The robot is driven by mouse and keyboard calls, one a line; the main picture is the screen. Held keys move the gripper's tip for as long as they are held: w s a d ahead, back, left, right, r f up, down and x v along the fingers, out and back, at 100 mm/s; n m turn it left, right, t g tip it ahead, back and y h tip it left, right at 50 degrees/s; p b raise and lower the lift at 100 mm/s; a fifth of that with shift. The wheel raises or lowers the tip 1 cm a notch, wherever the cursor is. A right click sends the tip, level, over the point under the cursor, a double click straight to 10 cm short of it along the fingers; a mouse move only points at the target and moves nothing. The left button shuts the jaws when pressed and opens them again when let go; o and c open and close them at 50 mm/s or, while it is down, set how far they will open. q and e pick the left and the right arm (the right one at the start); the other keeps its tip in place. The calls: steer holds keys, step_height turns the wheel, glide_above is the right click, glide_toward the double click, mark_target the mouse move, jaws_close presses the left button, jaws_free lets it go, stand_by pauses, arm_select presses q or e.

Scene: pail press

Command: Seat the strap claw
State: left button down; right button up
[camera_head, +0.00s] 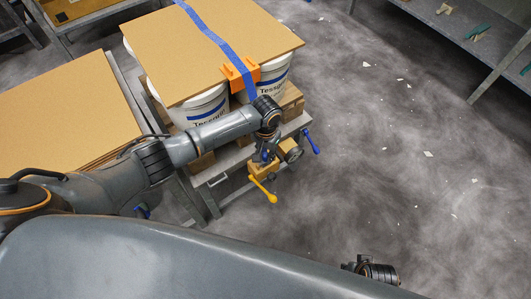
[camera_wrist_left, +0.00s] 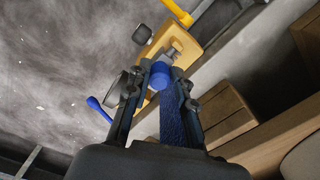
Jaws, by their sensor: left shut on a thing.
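The blue strap (camera_head: 212,35) runs over the top board and down the front past an orange corner guard (camera_head: 240,74). My left gripper (camera_head: 265,156) is low in front of the pails, beside a yellow bracket (camera_head: 262,168). In the left wrist view the gripper (camera_wrist_left: 160,82) is shut on the strap claw, whose blue rounded end (camera_wrist_left: 160,74) shows between the fingertips. The strap (camera_wrist_left: 173,120) passes between the fingers. The yellow bracket (camera_wrist_left: 188,42) with a metal bolt lies just beyond the claw; I cannot tell whether they touch.
White pails (camera_head: 205,108) stand under a brown board (camera_head: 205,50) on a wooden pallet and metal stand. A yellow handle (camera_head: 265,191) and a blue handle (camera_head: 310,140) stick out at the front. Boards (camera_head: 70,110) are stacked left.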

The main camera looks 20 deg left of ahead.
arm_select(q)
steer(key=c, duration=1.1)
jaws_free()
steer(key=shift+o, duration=0.2)
steer(key=shift+r, duration=0.1)
step_height(320, 180, up, 12)
